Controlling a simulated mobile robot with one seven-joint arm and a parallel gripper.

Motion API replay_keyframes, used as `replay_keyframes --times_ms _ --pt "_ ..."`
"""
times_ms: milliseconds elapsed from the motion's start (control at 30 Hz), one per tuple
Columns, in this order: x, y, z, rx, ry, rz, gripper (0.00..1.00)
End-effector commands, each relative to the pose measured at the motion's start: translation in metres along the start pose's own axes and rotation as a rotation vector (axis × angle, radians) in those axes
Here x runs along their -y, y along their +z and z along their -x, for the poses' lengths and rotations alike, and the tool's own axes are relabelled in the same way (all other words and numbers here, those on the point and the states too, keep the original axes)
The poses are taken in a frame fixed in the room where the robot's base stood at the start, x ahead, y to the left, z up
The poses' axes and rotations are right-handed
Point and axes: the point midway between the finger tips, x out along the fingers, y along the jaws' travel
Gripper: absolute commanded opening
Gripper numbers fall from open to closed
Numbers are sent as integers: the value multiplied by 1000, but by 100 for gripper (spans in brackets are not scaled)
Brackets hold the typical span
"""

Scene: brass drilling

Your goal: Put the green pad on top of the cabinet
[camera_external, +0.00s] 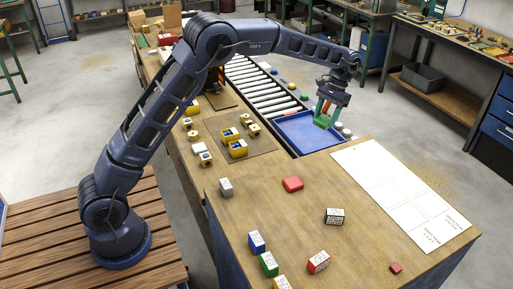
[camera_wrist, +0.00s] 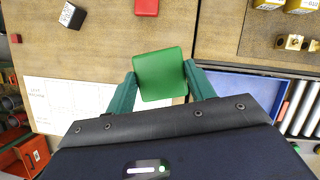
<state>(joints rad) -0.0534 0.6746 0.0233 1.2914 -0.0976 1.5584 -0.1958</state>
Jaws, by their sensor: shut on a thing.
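The green pad (camera_wrist: 160,75) is a flat square with rounded corners, held between the two teal fingers of my gripper (camera_wrist: 160,76). In the external view, my gripper (camera_external: 326,106) holds the pad (camera_external: 322,121) above or near the right end of the blue tray (camera_external: 296,141); the exact height is hard to tell. A wood-topped bench with a blue side (camera_external: 245,205) in the foreground looks like the cabinet. Its top also shows in the wrist view (camera_wrist: 105,45). My gripper is beyond its far edge in the external view.
On the wooden top are a red pad (camera_external: 293,184), a grey block (camera_external: 226,187), a black-and-white block (camera_external: 334,216), several coloured labelled blocks and a white printed sheet (camera_external: 400,195). Bare wood lies between them. A roller conveyor (camera_external: 262,90) runs behind the tray.

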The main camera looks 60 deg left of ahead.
Motion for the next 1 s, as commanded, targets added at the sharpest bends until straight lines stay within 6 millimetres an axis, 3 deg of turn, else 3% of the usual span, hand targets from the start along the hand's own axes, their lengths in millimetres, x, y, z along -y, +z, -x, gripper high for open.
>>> replay_keyframes --times_ms 33,200,400,667,1000 --pt "-23 8 -1 0 -14 -34 31" --pt "-89 35 -7 1 -57 -136 31" --pt "-143 64 -13 1 -94 -224 31" --pt "-169 76 -23 3 -112 -267 31" --pt "-169 51 -86 6 -113 -267 31"
